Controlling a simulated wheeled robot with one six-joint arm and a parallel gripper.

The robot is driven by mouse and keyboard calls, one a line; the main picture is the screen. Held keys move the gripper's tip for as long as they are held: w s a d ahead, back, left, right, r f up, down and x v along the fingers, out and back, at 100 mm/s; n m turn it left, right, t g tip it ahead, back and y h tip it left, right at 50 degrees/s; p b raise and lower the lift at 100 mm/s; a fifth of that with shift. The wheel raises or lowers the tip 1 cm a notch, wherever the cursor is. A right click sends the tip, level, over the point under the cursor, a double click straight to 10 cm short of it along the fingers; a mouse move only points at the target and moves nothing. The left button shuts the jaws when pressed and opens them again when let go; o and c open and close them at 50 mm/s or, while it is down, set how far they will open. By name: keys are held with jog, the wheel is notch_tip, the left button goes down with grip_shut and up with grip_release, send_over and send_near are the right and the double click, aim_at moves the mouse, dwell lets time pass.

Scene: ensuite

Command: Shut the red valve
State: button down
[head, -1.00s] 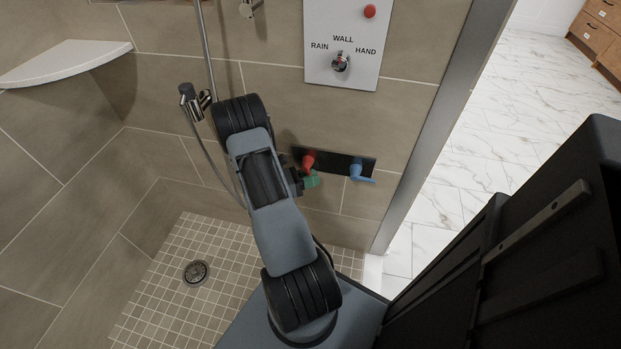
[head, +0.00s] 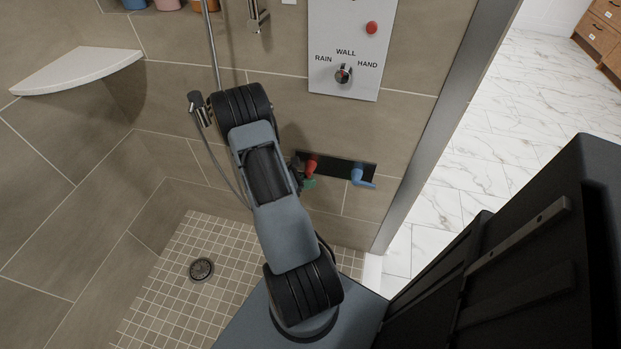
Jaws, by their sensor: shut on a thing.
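The red valve (head: 311,163) sits on a black plate (head: 335,169) low on the tiled wall, left of a blue valve (head: 361,175). My gripper (head: 306,180) is at the red valve, with a green part showing just below the red. My arm hides most of the gripper and the left end of the plate. The gripper is shut on the red valve, as far as the partly hidden view shows. The exact angle of the red handle is hard to see.
The blue lever is close on the right. Above is a white panel (head: 343,30) with a knob and red button. A hand shower (head: 199,108) with hose hangs to the left. A corner shelf (head: 80,70) and floor drain (head: 202,269) are further left.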

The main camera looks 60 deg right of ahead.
jog(key=c, duration=1.4)
grip_release()
jog(key=p+v, duration=0.2)
jog(key=v, duration=1.2)
